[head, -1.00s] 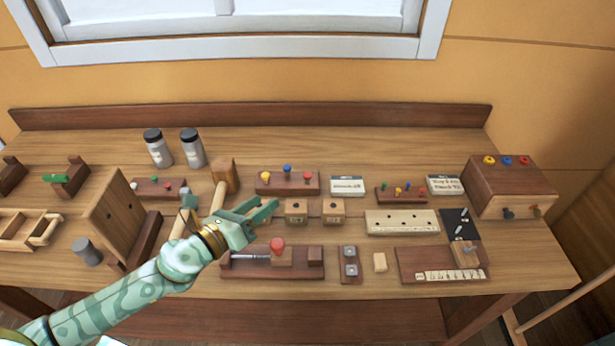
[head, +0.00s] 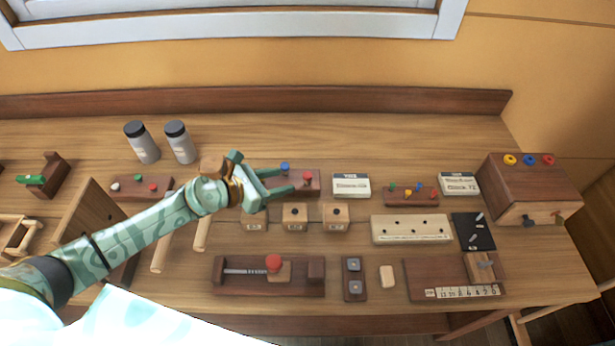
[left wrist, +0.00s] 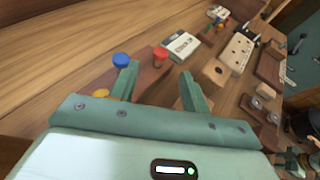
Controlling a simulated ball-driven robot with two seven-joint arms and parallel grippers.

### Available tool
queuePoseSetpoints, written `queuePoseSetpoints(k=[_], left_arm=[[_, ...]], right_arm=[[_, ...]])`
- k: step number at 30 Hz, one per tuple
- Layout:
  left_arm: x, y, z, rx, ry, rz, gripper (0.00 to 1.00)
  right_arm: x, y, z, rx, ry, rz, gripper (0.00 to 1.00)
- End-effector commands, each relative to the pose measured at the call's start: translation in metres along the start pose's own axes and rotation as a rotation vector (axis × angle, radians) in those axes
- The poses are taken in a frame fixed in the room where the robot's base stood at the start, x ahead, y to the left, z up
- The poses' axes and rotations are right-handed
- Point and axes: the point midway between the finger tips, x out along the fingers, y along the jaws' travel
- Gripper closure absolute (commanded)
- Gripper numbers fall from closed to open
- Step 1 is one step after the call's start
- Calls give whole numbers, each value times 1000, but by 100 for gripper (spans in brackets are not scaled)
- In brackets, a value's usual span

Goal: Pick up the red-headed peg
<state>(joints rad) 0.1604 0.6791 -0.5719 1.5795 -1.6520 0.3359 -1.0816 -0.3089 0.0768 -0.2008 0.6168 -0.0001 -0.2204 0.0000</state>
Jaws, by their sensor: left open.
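The red-headed peg (head: 308,177) stands upright at the right end of a dark wooden block (head: 315,187). It also shows in the left wrist view (left wrist: 160,54). A blue-headed peg (head: 284,168) stands beside it to the left. A yellow head (left wrist: 101,93) shows in the left wrist view, partly hidden by my gripper. My left gripper (head: 290,180) is open and empty, with its fingers pointing right over the block. In the left wrist view the red head lies beyond the fingertips (left wrist: 160,75), in the gap between them.
Small wooden cubes (head: 294,217) stand in front of the block. A white card (head: 350,186) is to its right. A dark slide fixture with a red knob (head: 274,263) is nearer the front. Two grey jars (head: 180,142) stand behind to the left.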

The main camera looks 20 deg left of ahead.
Motion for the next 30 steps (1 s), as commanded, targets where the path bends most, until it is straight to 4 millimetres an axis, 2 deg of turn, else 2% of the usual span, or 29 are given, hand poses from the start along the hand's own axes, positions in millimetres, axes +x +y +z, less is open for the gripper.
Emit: queuePoseSetpoints(k=[1,3,11,18,21,27,28,30], left_arm=[[13,0,0,-1,-2,1,53],[26,0,-1,-2,-1,1,53],[51,-1,-2,-1,-1,-1,53],[89,-3,-5,-2,0,0,53],[95,-3,-4,-1,1,0,53],[95,-3,-4,-1,1,0,53],[95,-3,-4,-1,1,0,59],[95,-3,-4,-1,0,1,78]], right_arm=[[3,0,2,-1,-4,0,62],[5,1,3,-1,-5,1,62],[10,5,-7,-2,9,6,62],[21,4,-4,-1,6,5,62],[22,4,-4,-1,5,5,62],[21,4,-4,0,5,5,62],[21,4,-3,0,5,5,62],[21,4,-3,0,4,5,62]])
